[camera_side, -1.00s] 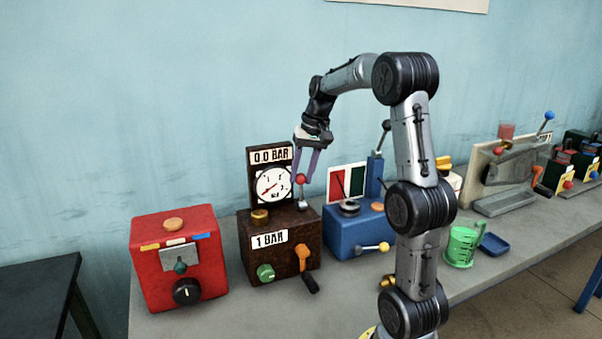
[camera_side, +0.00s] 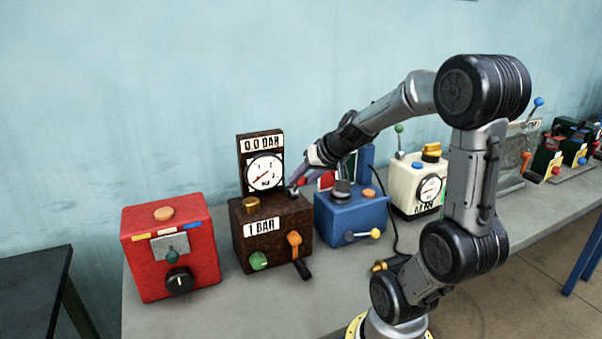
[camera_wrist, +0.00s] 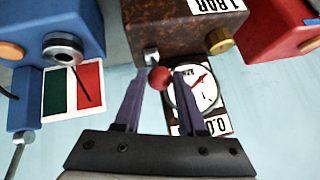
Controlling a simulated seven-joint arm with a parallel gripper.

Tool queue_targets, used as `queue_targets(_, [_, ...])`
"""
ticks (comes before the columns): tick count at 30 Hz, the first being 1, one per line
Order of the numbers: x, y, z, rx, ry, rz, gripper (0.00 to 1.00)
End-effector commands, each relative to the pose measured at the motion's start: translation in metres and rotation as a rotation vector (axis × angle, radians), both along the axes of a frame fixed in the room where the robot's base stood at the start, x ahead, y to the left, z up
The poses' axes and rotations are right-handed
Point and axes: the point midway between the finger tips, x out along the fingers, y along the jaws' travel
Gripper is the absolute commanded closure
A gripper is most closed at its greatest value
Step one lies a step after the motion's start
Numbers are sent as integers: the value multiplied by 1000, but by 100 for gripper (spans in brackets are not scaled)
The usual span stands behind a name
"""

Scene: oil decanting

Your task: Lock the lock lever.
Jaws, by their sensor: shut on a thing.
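A brown box (camera_side: 275,246) carries a short metal lever with a red ball knob (camera_wrist: 159,78) on its top right. I take this as the lock lever; no label on it is readable. In the wrist view the red ball lies between the purple fingertips of my gripper (camera_wrist: 160,77), which is shut on it. The lever's metal base (camera_wrist: 151,56) shows just beyond the ball.
A pressure gauge (camera_side: 265,172) reading 0.0 BAR stands behind the lever. A blue box (camera_side: 350,216) is close right, a red box (camera_side: 148,261) left.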

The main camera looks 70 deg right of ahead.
Motion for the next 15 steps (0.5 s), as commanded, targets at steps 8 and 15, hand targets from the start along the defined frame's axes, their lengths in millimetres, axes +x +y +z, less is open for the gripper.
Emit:
queue_targets(8, [-10, 10, -20, 21, 20, 4, 100])
queue_targets(15, [-12, 12, -24, 22, 22, 4, 100])
